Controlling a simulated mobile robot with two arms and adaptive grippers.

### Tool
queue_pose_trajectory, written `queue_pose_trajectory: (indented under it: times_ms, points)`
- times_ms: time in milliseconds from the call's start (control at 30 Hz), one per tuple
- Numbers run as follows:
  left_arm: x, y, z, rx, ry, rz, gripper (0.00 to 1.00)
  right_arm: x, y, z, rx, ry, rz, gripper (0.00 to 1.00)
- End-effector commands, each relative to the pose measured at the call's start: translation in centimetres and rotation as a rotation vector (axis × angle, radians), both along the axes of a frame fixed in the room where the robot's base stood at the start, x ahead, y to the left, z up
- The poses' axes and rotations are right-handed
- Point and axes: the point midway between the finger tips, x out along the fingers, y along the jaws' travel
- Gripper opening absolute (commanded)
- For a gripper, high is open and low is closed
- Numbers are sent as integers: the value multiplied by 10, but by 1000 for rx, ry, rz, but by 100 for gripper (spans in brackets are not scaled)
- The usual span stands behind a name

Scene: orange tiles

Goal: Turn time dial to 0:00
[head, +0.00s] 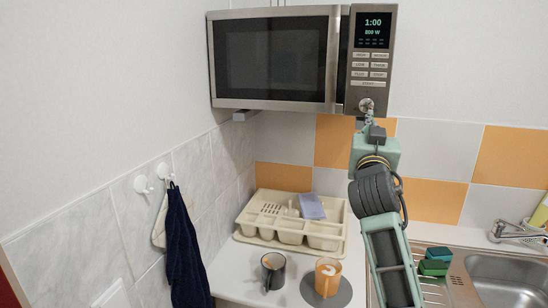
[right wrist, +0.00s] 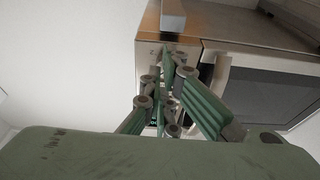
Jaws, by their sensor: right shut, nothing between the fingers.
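The microwave (head: 275,60) hangs on the wall at the top of the head view. Its display (head: 373,24) reads 1:00 and 800 W. The round dial (head: 366,104) is at the bottom of the control panel, partly covered by my right gripper (head: 368,116). The gripper's fingertips are at the dial from below; I cannot tell whether they touch it. In the right wrist view my right gripper (right wrist: 168,52) is shut and empty in front of the control panel, and the dial cannot be made out. My left gripper is not in view.
Below are a cream dish rack (head: 245,230), a dark mug (head: 273,270) and an orange mug (head: 327,278). Sponges (head: 435,262) lie near the sink (head: 500,276). A dark towel (head: 183,245) hangs at left. The space in front of the microwave door is clear.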

Motion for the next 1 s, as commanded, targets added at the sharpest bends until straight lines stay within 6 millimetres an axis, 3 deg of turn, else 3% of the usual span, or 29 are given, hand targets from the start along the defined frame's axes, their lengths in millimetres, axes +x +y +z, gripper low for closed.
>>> queue_pose_trajectory:
  times_ms: [300, 500, 767, 1000]
  points:
    - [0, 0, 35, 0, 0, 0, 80, 6, 31, 16, 243, -38, 10, 0]
    - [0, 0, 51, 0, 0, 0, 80, 5, 42, 18, 396, -98, -1, 0]
    - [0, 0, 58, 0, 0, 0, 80, 6, 44, 17, 476, -142, -9, 0]
    - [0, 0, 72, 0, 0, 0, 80, 30, 37, 19, 476, -143, -10, 0]
